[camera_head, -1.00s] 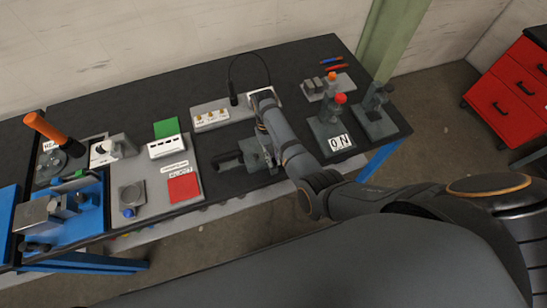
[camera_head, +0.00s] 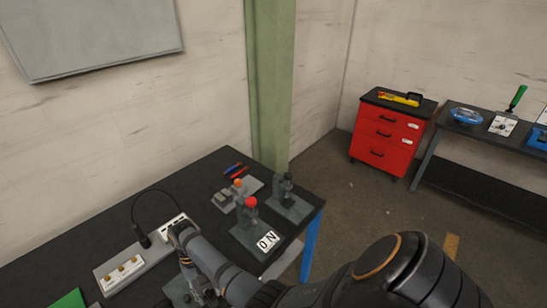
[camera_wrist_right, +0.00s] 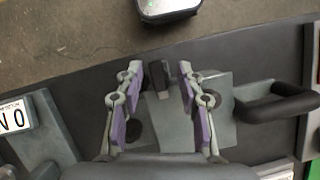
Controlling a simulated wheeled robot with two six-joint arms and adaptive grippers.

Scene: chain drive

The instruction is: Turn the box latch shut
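In the right wrist view, a grey box-like fixture (camera_wrist_right: 221,100) sits on the dark bench top. A small dark upright piece, which looks like the latch (camera_wrist_right: 160,80), stands at its edge. My right gripper (camera_wrist_right: 159,70) is open, with its purple-padded fingers on either side of this piece and a gap showing on both sides. I cannot tell the latch's turn position. In the head view, my right gripper (camera_head: 196,290) is small and low over the grey fixture (camera_head: 174,293), which is cut by the bottom edge and partly hidden by my arm. My left gripper is not in view.
A black loop handle (camera_wrist_right: 270,108) is beside the fixture. The red-knobbed stand (camera_head: 250,223) with an "ON" label and another dark stand (camera_head: 288,200) are at the bench's right end. A cable and socket strip (camera_head: 125,267) lie left of my arm. A red drawer cabinet (camera_head: 385,135) is farther off.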

